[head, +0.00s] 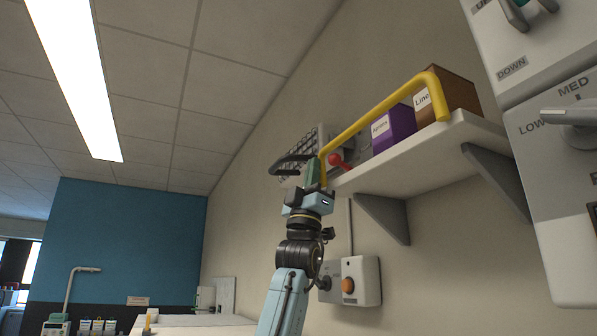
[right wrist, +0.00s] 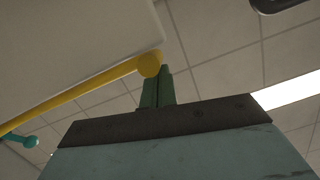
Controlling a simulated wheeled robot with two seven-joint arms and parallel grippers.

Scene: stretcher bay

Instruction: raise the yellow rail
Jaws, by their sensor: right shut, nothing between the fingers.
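The yellow rail (head: 375,112) is a bent bar that slants up to the right in the head view, in front of the wall shelf. Its near end turns down at the right, and its far end lies beside my right gripper (head: 313,173). My right gripper has green fingers, which are shut with nothing between them. In the right wrist view the rounded end of the rail (right wrist: 150,64) shows right at the green fingertips (right wrist: 157,82); I cannot tell whether they touch. My left gripper is not in view.
A white wall shelf (head: 425,160) carries a purple box (head: 394,128) and a brown box (head: 455,92). A red-knobbed lever (head: 338,160) is close right of my right gripper. A wall box with an orange button (head: 348,285) is below. A large grey control panel (head: 555,150) stands at right.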

